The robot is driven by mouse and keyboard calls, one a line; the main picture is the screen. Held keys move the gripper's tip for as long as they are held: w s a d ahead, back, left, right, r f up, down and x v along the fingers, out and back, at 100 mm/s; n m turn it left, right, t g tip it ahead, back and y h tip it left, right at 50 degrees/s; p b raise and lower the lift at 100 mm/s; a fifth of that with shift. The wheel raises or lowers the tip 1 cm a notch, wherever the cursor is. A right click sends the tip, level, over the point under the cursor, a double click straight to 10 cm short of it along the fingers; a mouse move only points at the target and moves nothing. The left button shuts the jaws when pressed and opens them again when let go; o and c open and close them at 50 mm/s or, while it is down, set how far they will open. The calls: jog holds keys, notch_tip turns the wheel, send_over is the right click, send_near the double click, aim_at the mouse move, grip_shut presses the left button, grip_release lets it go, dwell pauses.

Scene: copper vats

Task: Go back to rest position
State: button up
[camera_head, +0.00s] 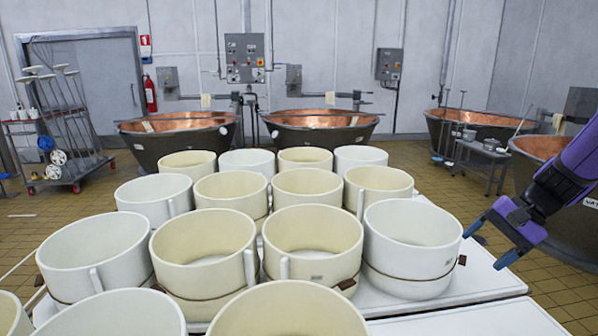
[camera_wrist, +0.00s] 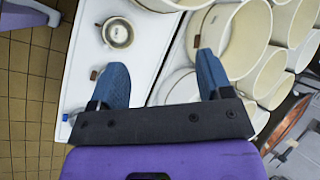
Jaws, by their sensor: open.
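My gripper (camera_head: 489,243) is at the right of the head view, with its two blue fingers spread apart and nothing between them. It hangs just right of the nearest right-hand white mould (camera_head: 412,240), apart from it as far as I can see. In the wrist view my gripper (camera_wrist: 159,75) also shows open and empty, above the edge of the white table (camera_wrist: 142,68). My purple arm enters from the right edge of the head view.
Several white and cream moulds (camera_head: 312,240) crowd the white table (camera_head: 490,276). A small round cup-like object (camera_wrist: 117,33) sits on the white surface in the wrist view. Copper vats (camera_head: 320,128) stand behind, and one (camera_head: 545,150) stands at the right. Tiled floor (camera_head: 420,160) is partly clear.

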jog(key=s+a+r+n+t+h, duration=0.1)
jog(key=s+a+r+n+h, duration=0.2)
jog(key=s+r, duration=0.4)
jog(key=s+a+r+n+t+h, duration=0.2)
jog(key=s+a+r+n, duration=0.3)
jog(key=s, duration=0.5)
notch_tip(320, 180, up, 2)
jog(key=shift+s+a+n+t+h, duration=0.15)
jog(key=shift+s+n+t+h, duration=0.2)
jog(key=shift+h, duration=0.45)
